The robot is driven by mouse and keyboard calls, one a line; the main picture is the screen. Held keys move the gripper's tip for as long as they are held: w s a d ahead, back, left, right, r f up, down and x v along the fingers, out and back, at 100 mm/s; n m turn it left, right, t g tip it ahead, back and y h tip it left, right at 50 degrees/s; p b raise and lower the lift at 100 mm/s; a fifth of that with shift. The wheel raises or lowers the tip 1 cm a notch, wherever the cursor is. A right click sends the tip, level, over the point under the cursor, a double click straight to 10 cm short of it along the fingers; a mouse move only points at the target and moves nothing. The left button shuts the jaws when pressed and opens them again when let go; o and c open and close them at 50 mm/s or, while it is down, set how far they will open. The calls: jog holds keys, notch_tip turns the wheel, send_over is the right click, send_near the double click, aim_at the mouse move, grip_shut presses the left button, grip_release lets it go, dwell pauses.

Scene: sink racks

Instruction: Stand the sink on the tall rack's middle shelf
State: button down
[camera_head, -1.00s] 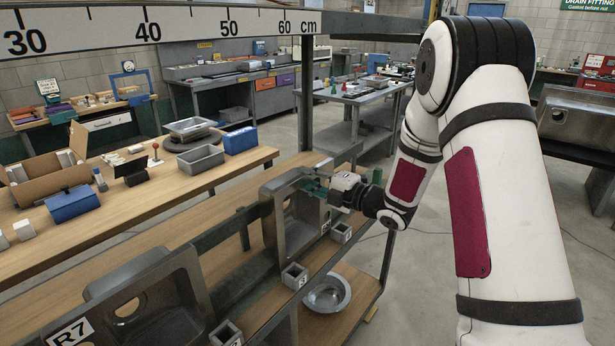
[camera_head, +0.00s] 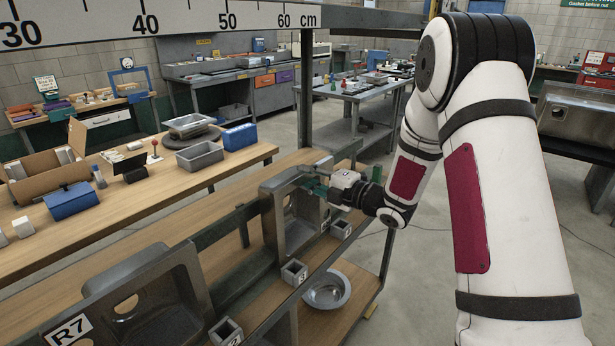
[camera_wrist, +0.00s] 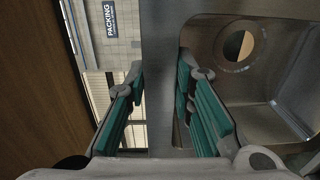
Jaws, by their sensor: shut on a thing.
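A grey metal sink (camera_head: 299,236) with a round drain hole is on edge, basin facing the front, on a rack shelf (camera_head: 240,292) at middle height. My gripper (camera_head: 319,188) is shut on the sink's upper right edge. In the wrist view, the sink (camera_wrist: 238,88) has its flat rim between my two teal finger pads (camera_wrist: 160,112). Its drain hole shows at the upper right. I cannot tell whether the sink's lower edge rests fully on the shelf.
A second sink (camera_head: 165,300) stands at the lower left, near an R7 label (camera_head: 70,330). Small grey numbered blocks (camera_head: 294,272) line the shelf front. A metal bowl (camera_head: 327,288) sits on the shelf below. A ruled bar (camera_head: 190,18) crosses above. A wooden bench (camera_head: 150,195) lies behind.

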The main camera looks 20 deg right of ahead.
jog(key=shift+f, duration=0.1)
dwell(0.4)
jog(key=c, duration=1.3)
grip_release()
jog(key=shift+f, duration=0.15)
jog(key=v, duration=1.2)
